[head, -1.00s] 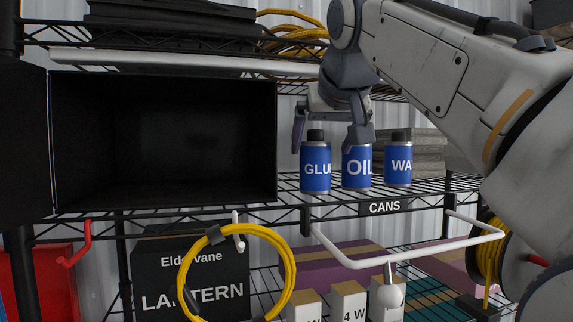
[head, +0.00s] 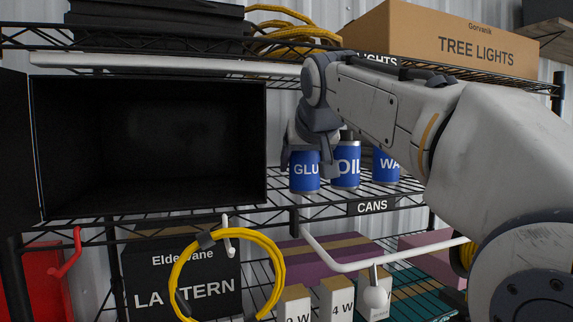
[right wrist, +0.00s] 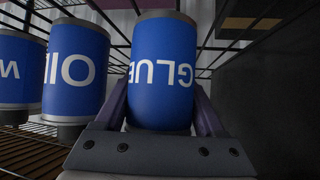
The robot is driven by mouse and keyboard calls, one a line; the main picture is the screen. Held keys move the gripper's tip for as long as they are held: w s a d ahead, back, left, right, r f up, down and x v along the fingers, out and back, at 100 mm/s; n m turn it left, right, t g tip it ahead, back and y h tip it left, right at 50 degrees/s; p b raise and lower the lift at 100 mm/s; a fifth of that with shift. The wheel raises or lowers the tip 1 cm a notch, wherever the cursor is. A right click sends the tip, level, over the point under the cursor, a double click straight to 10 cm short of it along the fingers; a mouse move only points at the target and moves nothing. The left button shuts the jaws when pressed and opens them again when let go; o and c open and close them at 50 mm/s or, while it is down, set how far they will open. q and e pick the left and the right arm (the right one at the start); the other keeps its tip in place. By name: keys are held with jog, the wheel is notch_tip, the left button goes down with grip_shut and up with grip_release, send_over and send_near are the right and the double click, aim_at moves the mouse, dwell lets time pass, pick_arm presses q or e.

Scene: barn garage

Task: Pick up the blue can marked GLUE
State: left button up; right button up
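The blue can marked GLUE (head: 305,172) is upright at the left end of a row of blue cans on the wire shelf. It fills the middle of the right wrist view (right wrist: 163,70), where its label is upside down. My right gripper (head: 307,160) reaches down over it and hides its top. In the right wrist view my right gripper's fingers (right wrist: 162,105) lie along both sides of the can, with no clear gap, and look shut on it. I cannot tell whether its base is off the shelf. My left gripper is not in view.
The OIL can (head: 346,168) stands close to the right, then another blue can (head: 384,166). A black open box (head: 258,195) is left of the GLUE can. The upper wire shelf (head: 200,50) runs above. A white hook rail (head: 350,268) and yellow coil (head: 181,265) are below.

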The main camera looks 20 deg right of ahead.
grip_shut()
jog(key=shift+r, duration=0.15)
